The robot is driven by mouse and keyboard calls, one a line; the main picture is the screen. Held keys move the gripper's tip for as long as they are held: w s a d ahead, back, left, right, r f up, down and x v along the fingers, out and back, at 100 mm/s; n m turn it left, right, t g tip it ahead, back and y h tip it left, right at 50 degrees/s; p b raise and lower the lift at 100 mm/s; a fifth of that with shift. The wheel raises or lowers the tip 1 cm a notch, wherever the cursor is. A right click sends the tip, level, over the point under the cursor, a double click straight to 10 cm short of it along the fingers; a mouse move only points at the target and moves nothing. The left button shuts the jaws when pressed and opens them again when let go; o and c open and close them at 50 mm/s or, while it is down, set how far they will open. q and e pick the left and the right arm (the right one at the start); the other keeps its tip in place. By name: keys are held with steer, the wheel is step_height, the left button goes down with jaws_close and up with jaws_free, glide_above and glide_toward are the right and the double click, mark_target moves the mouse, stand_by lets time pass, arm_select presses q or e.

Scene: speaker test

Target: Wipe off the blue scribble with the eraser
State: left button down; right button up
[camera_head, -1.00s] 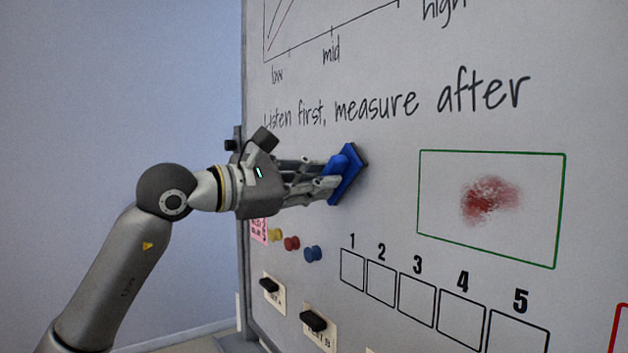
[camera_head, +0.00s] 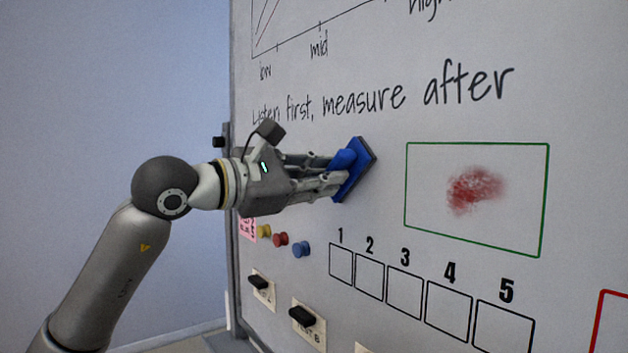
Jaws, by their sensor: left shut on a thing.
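My left gripper (camera_head: 335,175) is shut on a blue eraser (camera_head: 358,168) with a dark pad. The pad faces the whiteboard (camera_head: 390,130), left of a green-outlined box; I cannot tell whether it touches. A red, blurred smudge (camera_head: 474,190) is inside the green box (camera_head: 406,188). No blue scribble shows; the board behind the gripper and eraser is hidden. My right gripper is not in view.
Yellow, red and blue round magnets (camera_head: 301,249) sit on the board below the gripper. Two black-handled pieces (camera_head: 303,317) on labels stick out lower down. Numbered empty squares (camera_head: 404,292) and part of a red outline (camera_head: 598,325) are at the lower right.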

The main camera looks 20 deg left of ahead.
arm_select(q)
steer(key=shift+s+d, duration=0.1)
steer(key=shift+d, duration=0.2)
steer(key=w+a, duration=0.2)
steer(key=a, duration=0.1)
steer(key=shift+w+a+p, duration=0.1)
steer(key=shift+w+p, duration=0.2)
steer(key=shift+b+v, duration=1.25)
steer(key=shift+v, duration=1.6)
steer(key=shift+s+a, duration=0.1)
